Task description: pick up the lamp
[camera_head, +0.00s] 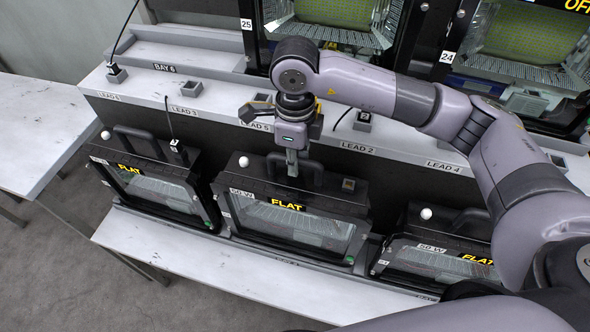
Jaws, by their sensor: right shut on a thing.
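Three black floodlight housings marked FLAT stand in a row on the white bench. The middle lamp (290,228) is labelled 50 W and has a glass front, a white knob and a handle on its top edge. My right gripper (291,166) points down at this handle and is shut on it; the arm comes in from the right. The fingertips are partly hidden against the black handle. The left lamp (150,190) has a lead plugged at its top. The right lamp (440,250) is partly covered by my arm. My left gripper is not in view.
A grey ledge (215,100) behind the lamps carries lead sockets labelled LEAD and BAY. Larger lit floodlights (335,25) numbered 25 and 24 stand at the back. A white table (40,125) is at the left. The bench front (200,262) is bare.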

